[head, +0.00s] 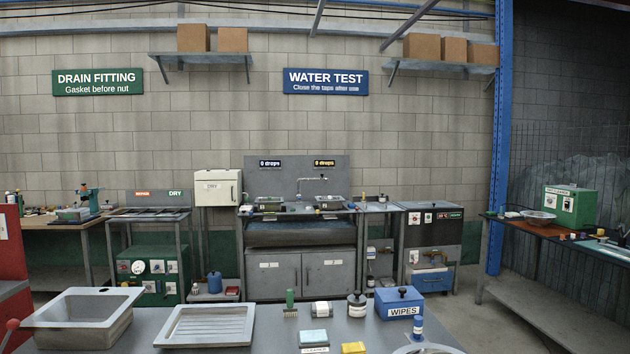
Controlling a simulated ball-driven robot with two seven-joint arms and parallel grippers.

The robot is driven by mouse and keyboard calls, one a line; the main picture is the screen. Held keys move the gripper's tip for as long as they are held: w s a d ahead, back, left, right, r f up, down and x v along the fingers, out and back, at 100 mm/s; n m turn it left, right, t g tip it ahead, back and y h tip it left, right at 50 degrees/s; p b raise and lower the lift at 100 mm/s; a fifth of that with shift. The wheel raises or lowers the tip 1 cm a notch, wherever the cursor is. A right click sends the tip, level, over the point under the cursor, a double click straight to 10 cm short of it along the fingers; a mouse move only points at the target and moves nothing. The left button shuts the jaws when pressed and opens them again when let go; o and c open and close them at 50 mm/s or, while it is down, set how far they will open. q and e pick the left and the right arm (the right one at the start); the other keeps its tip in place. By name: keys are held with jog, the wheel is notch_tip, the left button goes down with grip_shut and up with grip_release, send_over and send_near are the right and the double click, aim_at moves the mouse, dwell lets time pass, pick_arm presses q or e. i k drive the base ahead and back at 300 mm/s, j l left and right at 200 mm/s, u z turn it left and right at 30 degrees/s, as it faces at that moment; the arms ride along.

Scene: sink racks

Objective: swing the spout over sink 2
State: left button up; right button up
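The spout (312,179) is a thin metal tap at the back of the water test bench (300,232), far ahead in the head view. It stands up against the grey back panel (290,170), with its arm roughly level. Two small sinks are set in the bench top, a left one (268,204) and a right one (329,202). The spout shows nearer the right sink; its outlet is too small to place exactly. I cannot read which sink is number 2. Neither of my grippers is in view.
A grey table (270,325) lies close in front, with a loose sink basin (85,310), a drainboard (206,325), a blue wipes box (398,302) and small items. It stands between me and the bench. Open floor (455,315) shows at the right.

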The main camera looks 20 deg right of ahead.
aim_at(322, 175)
jog(key=z, duration=0.25)
jog(key=l+z, duration=0.4)
jog(key=i+l+z, duration=0.2)
jog(key=l+z, duration=0.15)
jog(key=l, duration=0.15)
jog(key=i+l+z, duration=0.2)
jog(key=l+z, duration=0.2)
jog(key=i+l+z, duration=0.5)
jog(key=l+z, duration=0.25)
jog(key=i+l+z, duration=0.1)
jog(key=i+z, duration=0.3)
jog(key=i+l+u, duration=0.1)
jog(key=i+u, duration=0.2)
jog(key=i, duration=0.15)
jog(key=i+l+u, duration=0.3)
jog(key=i+j+u, duration=0.2)
jog(key=i+u, duration=1.4)
jog(key=i, duration=0.9)
jog(key=i+l+u, duration=0.15)
jog(key=i, duration=0.95)
jog(key=i+j+u, duration=0.15)
jog(key=i+u, duration=0.25)
jog(key=i, duration=0.15)
jog(key=i+u, duration=0.4)
jog(key=i+l+u, duration=0.25)
jog(key=i+u, duration=0.15)
jog(key=i, duration=0.2)
